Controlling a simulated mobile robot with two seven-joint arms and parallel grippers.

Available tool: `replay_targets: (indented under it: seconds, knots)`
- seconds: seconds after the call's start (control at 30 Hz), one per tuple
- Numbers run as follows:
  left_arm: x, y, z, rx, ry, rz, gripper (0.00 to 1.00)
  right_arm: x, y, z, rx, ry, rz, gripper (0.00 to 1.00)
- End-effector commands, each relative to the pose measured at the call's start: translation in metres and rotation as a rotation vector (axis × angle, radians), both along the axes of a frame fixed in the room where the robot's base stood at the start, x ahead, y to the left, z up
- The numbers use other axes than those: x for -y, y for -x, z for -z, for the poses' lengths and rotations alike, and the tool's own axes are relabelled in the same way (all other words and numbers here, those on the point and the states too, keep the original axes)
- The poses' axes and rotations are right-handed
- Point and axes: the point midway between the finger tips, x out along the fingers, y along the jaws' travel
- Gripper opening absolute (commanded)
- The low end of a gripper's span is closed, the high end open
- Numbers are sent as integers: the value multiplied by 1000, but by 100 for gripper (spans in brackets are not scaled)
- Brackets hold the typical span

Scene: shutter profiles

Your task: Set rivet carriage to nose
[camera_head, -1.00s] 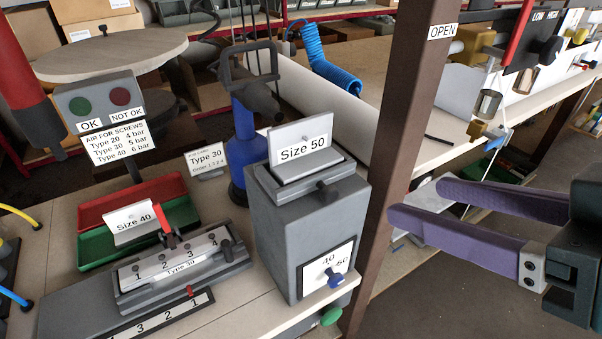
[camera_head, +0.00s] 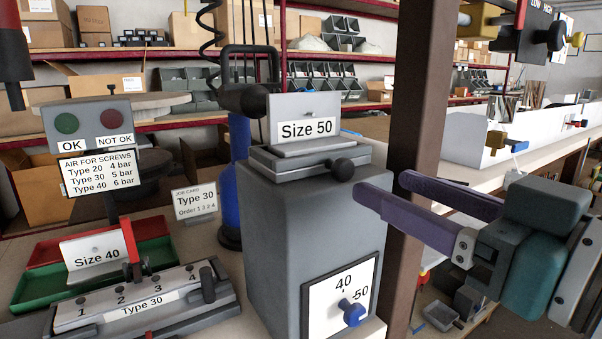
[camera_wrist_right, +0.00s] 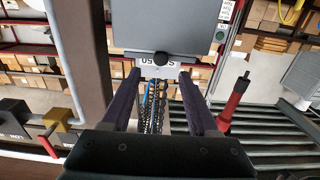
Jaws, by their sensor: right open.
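No part is labelled as the rivet carriage or nose. A grey fixture marked Type 30 (camera_head: 140,300), numbered 1 to 4, carries an upright red lever (camera_head: 131,246) near its middle. A tall grey box (camera_head: 285,240) bears a Size 50 card (camera_head: 305,129), a black knob (camera_head: 342,169) on its top slide, and a blue knob (camera_head: 351,313) on a 40/50 plate. My right gripper (camera_head: 380,188) is open and empty at the box's right side. In the wrist view, the black knob (camera_wrist_right: 160,60) shows beyond and between the open fingers (camera_wrist_right: 161,80). My left gripper is out of view.
A brown post (camera_head: 425,90) stands just behind my right gripper. A Size 40 card (camera_head: 93,249) stands by the red and green trays (camera_head: 40,288). A job card reads Type 30 (camera_head: 194,203). A blue tool (camera_head: 238,150) stands behind the box.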

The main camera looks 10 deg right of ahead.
Motion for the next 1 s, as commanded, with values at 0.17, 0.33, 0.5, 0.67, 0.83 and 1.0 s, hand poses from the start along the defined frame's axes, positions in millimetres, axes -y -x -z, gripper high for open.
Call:
replay_targets:
  seconds: [0.17,0.33,0.5,0.67,0.83,1.0]
  knots:
    - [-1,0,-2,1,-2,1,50,-11,-30,-2,2,-3,0,61]
    - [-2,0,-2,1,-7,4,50,-18,-48,0,-1,-1,-1,61]
    - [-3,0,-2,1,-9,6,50,-21,-54,1,-2,2,-2,61]
    - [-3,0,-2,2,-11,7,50,-21,-54,1,-2,2,-2,61]
    - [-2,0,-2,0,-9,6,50,-20,-54,1,-2,2,-2,47]
    - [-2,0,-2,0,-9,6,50,-20,-54,1,-2,2,-2,28]
